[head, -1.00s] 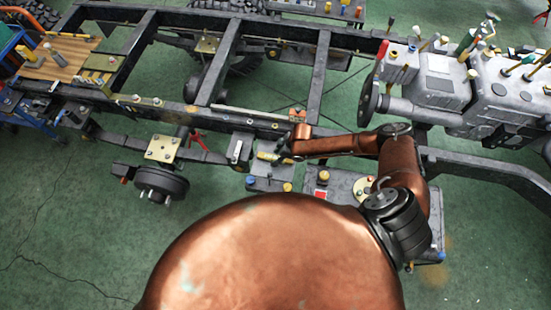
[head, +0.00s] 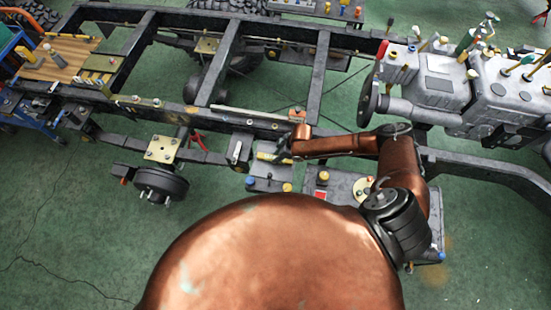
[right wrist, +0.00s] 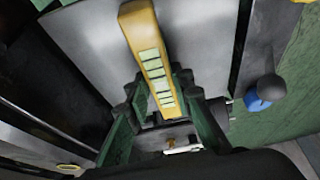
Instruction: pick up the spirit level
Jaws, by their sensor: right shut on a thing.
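The spirit level is a yellow bar with pale windows along its face, in the right wrist view (right wrist: 148,60). It runs from the top of that view down between the fingers. In the head view only a short yellow part of it (head: 266,156) shows, beside the fingers, over a grey block. My right gripper (head: 283,151) is at its end, and its dark green fingers (right wrist: 166,108) are shut on it in the right wrist view. The lower end is partly hidden between the fingers. I cannot tell whether the level is clear of the surface below. My left gripper is not in view.
The dark chassis rail (head: 170,107) runs just behind the gripper. A grey box with a red square (head: 321,195) is under my right arm. A wheel hub (head: 160,184) stands at the left, and a grey engine (head: 445,82) at the right. Green floor is free at lower left.

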